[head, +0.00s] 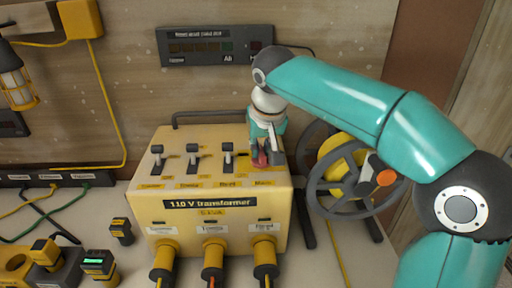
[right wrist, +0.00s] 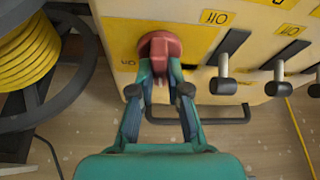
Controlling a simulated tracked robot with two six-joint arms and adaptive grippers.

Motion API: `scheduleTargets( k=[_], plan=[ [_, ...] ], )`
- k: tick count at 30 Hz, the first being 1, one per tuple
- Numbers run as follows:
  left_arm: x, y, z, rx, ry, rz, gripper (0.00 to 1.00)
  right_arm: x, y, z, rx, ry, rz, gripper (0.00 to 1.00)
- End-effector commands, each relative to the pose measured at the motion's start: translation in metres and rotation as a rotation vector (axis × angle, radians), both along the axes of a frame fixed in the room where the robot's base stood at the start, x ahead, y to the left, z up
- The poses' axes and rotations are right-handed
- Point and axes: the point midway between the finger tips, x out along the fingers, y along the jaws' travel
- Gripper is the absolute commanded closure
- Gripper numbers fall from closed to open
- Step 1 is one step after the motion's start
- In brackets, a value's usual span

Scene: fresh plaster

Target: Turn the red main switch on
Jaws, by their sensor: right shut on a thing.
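The yellow 110 V transformer (head: 160,205) stands on the bench in the head view. Its red main switch (head: 261,159) is at the right end of the sloping top and is mostly hidden by my right gripper (head: 266,148). In the right wrist view the red switch (right wrist: 160,45) sits on a round red base, and the fingers of my right gripper (right wrist: 161,82) are shut on its handle from both sides. Small yellow labels lie beside the switch, too small to read surely. My left gripper is not in view.
Three black lever switches, one of them the nearest lever (head: 228,157), stand left of the red switch. A cable reel (head: 350,175) stands close on the right. Yellow plugs (head: 213,254) fill the front sockets. A dark display panel (head: 215,45) hangs on the wall behind.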

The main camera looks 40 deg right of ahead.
Motion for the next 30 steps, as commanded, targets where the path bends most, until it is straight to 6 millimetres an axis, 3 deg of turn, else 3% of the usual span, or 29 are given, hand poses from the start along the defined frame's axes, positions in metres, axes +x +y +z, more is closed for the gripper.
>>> scheduleTargets(
  k=[21, 30],
  plan=[
    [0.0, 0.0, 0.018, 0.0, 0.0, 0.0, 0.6, 0.003, 0.006, 0.001, 0.002, 0.002, -0.665, 1.0],
    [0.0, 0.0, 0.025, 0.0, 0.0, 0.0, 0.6, 0.005, 0.007, 0.001, 0.006, 0.001, -0.865, 1.0]
  ],
)
